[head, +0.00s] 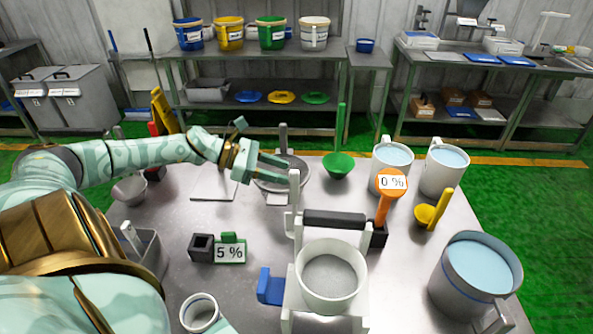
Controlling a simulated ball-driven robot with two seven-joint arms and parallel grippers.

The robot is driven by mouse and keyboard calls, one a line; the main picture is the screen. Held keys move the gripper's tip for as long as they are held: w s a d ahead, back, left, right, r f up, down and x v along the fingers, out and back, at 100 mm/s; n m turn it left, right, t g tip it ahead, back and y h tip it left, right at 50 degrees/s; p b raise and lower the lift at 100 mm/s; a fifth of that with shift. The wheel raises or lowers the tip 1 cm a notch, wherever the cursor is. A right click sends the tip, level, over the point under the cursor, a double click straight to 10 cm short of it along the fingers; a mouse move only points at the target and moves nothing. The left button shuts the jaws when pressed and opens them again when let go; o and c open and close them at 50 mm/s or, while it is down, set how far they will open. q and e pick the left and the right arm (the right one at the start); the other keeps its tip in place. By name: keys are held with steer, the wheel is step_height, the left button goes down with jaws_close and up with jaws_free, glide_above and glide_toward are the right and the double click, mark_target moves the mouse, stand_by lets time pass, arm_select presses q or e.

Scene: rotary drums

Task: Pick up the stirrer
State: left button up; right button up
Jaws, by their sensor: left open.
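My left gripper (284,177) is over the far middle of the table, open, its fingers pointing right. Below and behind it is a round grey pan (268,187), partly hidden by the fingers. A grey upright handle (283,138) stands just behind the fingers. A white upright bar (294,190) stands close to the fingertips. A pale handle (130,238) leans in a grey bin (150,252) at the left. I cannot tell for sure which of these is the stirrer. I cannot tell whether the fingers touch anything. My right gripper does not show.
A white drum (330,302) sits in a frame at front centre. A green 5 % sign (230,252) stands left of centre.

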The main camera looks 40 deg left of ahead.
arm_select(q)
steer(key=b+x, duration=0.1)
steer(key=x, duration=0.5)
steer(key=shift+d+r, duration=0.25)
steer(key=shift+d, duration=0.1)
steer(key=shift+s, duration=0.15)
jaws_close()
